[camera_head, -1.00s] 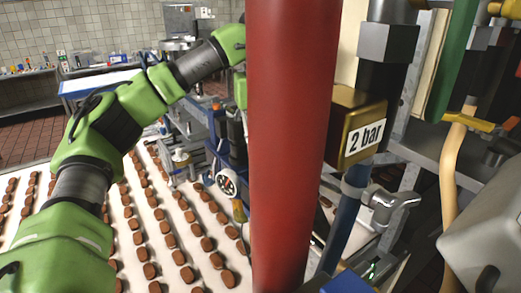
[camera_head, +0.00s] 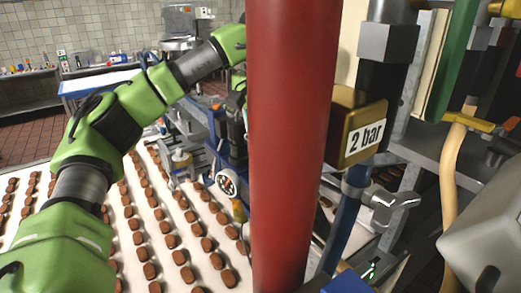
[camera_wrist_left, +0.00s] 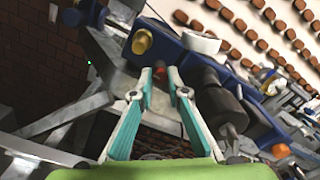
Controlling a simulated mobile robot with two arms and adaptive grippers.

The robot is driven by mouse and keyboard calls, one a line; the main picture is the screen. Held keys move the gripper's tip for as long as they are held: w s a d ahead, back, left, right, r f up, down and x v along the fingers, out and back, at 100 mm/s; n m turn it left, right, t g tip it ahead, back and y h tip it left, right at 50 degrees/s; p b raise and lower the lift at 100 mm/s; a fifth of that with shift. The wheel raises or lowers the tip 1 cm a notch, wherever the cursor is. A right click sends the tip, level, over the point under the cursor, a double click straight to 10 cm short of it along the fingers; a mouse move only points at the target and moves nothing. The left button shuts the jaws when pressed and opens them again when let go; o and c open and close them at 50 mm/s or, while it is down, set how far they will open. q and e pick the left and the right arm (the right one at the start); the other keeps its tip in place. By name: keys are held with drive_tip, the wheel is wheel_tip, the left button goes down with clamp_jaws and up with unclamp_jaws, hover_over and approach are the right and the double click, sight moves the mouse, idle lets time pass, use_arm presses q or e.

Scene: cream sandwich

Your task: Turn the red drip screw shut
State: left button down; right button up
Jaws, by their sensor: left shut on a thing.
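My left gripper (camera_wrist_left: 165,82), with teal fingers, shows in the left wrist view. Its fingertips are closed around a small red part at the blue machine body, which looks like the red drip screw (camera_wrist_left: 176,72). The fingertips cover much of the screw, so its turn cannot be read. In the head view my left arm reaches in from the left, and the gripper and screw are hidden behind a thick red pipe. My right gripper is not in view.
The thick red pipe (camera_head: 290,150) stands close in front in the head view. A brass block marked "2 bar" (camera_head: 357,130) and a grey tap (camera_head: 390,200) are right of it. Rows of brown biscuits lie on a white belt (camera_head: 125,255). A dark cylinder (camera_wrist_left: 222,108) sits beside the fingers.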

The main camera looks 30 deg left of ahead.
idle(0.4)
use_arm(q)
drive_tip(key=c, duration=2)
unclamp_jaws()
drive_tip(key=shift+o, duration=0.2)
drive_tip(key=shift+r, duration=0.1)
wheel_tip(320, 180, up, 12)
